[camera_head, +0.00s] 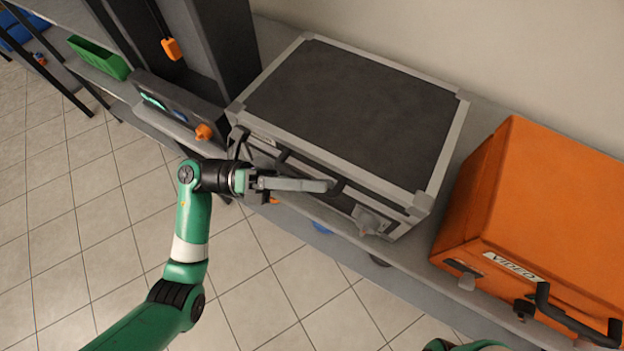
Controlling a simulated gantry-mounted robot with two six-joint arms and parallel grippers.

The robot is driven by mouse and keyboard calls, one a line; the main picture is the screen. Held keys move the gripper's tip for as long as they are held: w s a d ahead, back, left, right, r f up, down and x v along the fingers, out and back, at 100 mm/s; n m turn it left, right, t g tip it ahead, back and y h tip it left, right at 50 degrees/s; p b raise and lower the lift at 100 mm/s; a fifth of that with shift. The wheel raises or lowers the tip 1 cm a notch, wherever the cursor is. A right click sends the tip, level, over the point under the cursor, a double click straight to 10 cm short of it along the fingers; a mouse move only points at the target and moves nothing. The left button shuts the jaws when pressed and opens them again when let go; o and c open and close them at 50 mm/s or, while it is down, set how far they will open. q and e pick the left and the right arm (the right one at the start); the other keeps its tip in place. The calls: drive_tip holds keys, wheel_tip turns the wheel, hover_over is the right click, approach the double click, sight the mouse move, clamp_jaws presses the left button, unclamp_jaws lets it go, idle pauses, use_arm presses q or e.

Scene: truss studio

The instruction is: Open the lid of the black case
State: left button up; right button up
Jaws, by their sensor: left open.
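The black case (350,105) has grey metal edging and sits on a grey shelf against the wall. Its lid is closed. A latch (372,220) shows on the right of its front face, and a dark handle lies along the front. My left gripper (325,186) is open at the front of the case, level with the handle area. It hides part of the front face, and I cannot tell whether it touches the case. Only a small green part of my right arm shows at the bottom edge; its gripper is out of view.
An orange case (545,200) with a black handle stands on the shelf to the right, with a narrow gap between. A dark upright column (225,50) stands close on the left. A green bin (97,57) sits at the far left. The tiled floor in front is clear.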

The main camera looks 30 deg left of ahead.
use_arm(q)
clamp_jaws()
idle(1.4)
